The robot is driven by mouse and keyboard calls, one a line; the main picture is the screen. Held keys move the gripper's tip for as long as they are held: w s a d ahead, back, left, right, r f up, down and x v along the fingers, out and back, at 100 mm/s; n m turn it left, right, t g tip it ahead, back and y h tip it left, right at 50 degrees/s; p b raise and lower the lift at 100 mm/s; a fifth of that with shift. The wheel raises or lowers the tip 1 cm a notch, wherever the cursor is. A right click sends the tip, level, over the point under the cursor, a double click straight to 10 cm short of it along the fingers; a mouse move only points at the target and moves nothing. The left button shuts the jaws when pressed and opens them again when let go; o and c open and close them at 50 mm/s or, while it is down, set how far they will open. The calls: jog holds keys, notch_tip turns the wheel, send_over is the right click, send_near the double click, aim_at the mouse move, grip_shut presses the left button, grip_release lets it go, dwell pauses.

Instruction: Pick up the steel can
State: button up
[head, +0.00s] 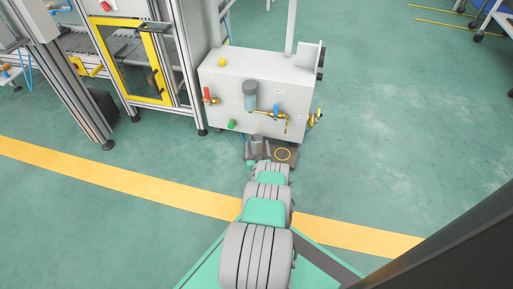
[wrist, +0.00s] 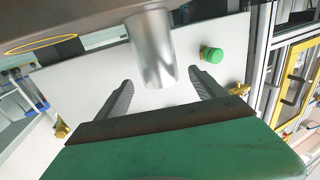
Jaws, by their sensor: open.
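The steel can (wrist: 150,48) is a plain silver cylinder in the wrist view, where the picture is turned upside down. It stands on a dark grey-brown shelf (wrist: 90,25). My gripper (wrist: 160,77) is open, with one finger to each side of the space at the can's free end. The fingers do not close on it, and nothing is held. In the head view the can (head: 257,141) shows small and grey at the shelf's left part, just beyond my arm. My arm hides most of the gripper there.
A yellow ring (head: 283,154) marks the shelf to the right of the can. Behind stands a white cabinet (head: 255,85) with valves and a green knob (wrist: 212,55). A yellow-framed machine door (head: 140,60) is at left.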

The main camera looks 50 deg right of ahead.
jog(key=x, duration=0.1)
jog(key=b+x, duration=0.1)
jog(key=shift+w+d+f, duration=0.2)
jog(key=shift+w, duration=0.1)
jog(key=shift+d+r, duration=0.1)
jog(key=shift+r, duration=0.05)
jog(key=c, duration=1.5)
